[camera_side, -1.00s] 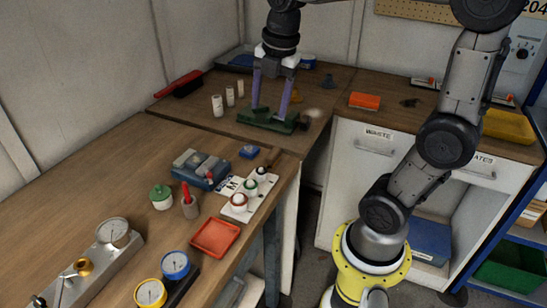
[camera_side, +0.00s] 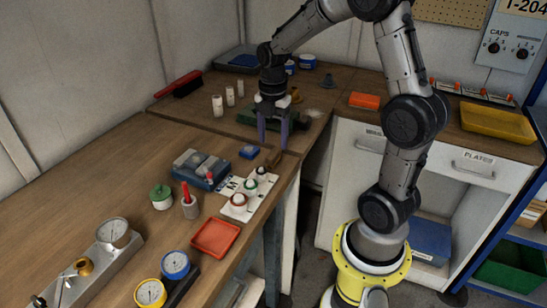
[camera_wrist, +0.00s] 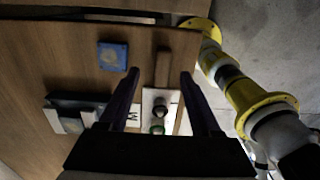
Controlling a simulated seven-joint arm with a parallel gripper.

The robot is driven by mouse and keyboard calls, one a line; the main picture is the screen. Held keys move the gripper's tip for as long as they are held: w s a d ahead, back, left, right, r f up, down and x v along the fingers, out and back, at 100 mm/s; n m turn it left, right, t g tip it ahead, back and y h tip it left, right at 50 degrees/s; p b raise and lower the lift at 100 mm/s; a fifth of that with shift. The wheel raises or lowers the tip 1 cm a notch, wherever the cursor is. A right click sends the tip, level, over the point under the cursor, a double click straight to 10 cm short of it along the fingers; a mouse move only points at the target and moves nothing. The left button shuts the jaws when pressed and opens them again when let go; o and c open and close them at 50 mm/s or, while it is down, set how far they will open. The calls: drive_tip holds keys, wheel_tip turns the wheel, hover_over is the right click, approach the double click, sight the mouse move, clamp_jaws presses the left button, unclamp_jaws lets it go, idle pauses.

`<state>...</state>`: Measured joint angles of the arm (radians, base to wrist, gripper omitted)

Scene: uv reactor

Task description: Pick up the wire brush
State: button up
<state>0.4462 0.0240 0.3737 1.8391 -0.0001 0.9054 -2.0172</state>
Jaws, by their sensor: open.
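A narrow brown wooden piece, which looks like the wire brush (camera_wrist: 163,68), lies on the bench near its edge. In the wrist view it shows between my two fingers. In the side view the brush (camera_side: 275,160) is small and partly hidden by my fingertips; its bristles cannot be made out. My gripper (camera_side: 274,147) is open and empty, pointing down over the brush. In the wrist view my gripper (camera_wrist: 160,74) has a finger on each side of it. I cannot tell the exact height left above it.
A blue square item (camera_side: 249,152) lies left of the brush. A white plate with bottles (camera_side: 250,193) and a grey-blue block tray (camera_side: 203,171) are in front. A green block (camera_side: 245,117) lies behind my gripper. A red-handled brush (camera_side: 178,83) lies far back left.

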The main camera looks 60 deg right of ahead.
sight(274, 152)
drive_tip(key=shift+s+a+f, duration=0.1)
drive_tip(key=shift+a+f, duration=0.05)
drive_tip(key=shift+f, duration=1.2)
drive_tip(key=shift+s+a+f, duration=0.1)
drive_tip(key=shift+f, duration=1.2)
clamp_jaws()
